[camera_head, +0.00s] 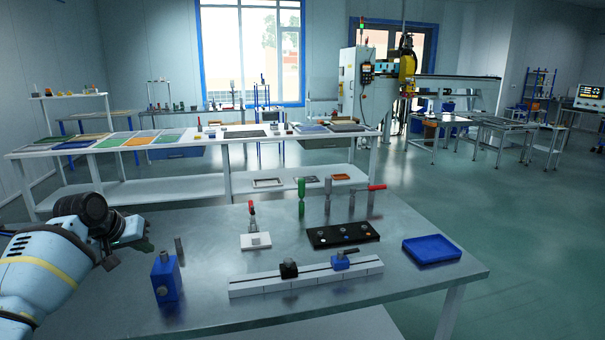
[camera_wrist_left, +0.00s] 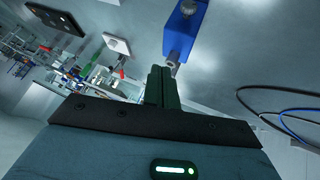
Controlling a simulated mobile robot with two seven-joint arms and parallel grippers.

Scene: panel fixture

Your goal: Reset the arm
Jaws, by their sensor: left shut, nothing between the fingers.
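My left arm (camera_head: 45,270) comes in from the left over the left end of the metal table (camera_head: 215,285). My left gripper (camera_head: 148,244) is shut and empty, left of a blue block (camera_head: 165,282). In the left wrist view the two dark fingers (camera_wrist_left: 162,84) lie together with nothing between them. The blue block (camera_wrist_left: 181,30) shows just beyond the fingertips there, with a grey knob on it; I cannot tell whether they touch. My right gripper is not in view.
A white rail fixture (camera_head: 305,278) carries a black and a blue clamp. Behind it are a white plate (camera_head: 255,241), a black tray (camera_head: 343,234), a blue tray (camera_head: 432,249) and upright tools, including a green-handled one (camera_head: 301,187). The table's front left is bare.

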